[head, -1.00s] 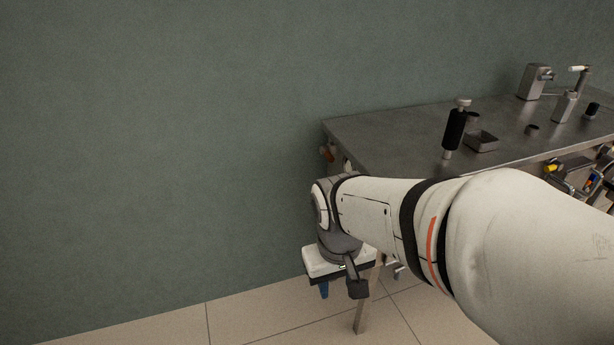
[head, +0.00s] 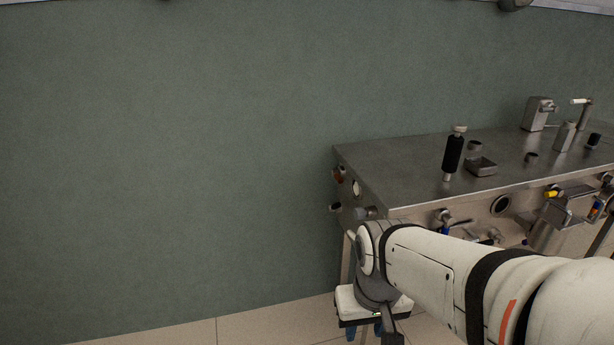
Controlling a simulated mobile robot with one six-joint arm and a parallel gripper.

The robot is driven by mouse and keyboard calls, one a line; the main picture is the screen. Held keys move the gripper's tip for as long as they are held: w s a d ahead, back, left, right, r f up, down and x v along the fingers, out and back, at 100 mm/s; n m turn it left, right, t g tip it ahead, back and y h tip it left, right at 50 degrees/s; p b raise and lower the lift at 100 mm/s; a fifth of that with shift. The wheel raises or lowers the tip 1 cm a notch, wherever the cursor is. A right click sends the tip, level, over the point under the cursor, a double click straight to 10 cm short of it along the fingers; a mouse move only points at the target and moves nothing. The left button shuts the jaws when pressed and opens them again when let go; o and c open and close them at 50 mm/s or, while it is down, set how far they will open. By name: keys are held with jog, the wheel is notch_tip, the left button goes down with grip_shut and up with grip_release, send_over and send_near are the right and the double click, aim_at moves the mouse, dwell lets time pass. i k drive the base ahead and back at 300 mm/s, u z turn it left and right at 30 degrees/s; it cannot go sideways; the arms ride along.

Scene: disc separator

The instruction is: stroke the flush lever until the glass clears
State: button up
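A steel bench unit (head: 400,163) stands on the right in the head view, with fittings on its top, front and left end. I cannot tell which fitting is the flush lever; a black-gripped upright handle (head: 453,155) stands on the top near the front edge. A round pale port (head: 355,188) on the left end may be a glass, but I cannot be sure. My gripper (head: 378,330) points down below the bench's front left corner, apart from the handle. Its fingers are mostly cut off by the frame's lower edge.
Valves and pipes (head: 555,208) stick out from the front. A green wall (head: 180,150) fills the left, with tiled floor (head: 250,322) below.

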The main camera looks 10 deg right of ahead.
aim_at(332, 209)
jog(key=u, duration=0.05)
jog(key=i, duration=1.25)
jog(key=u, duration=0.7)
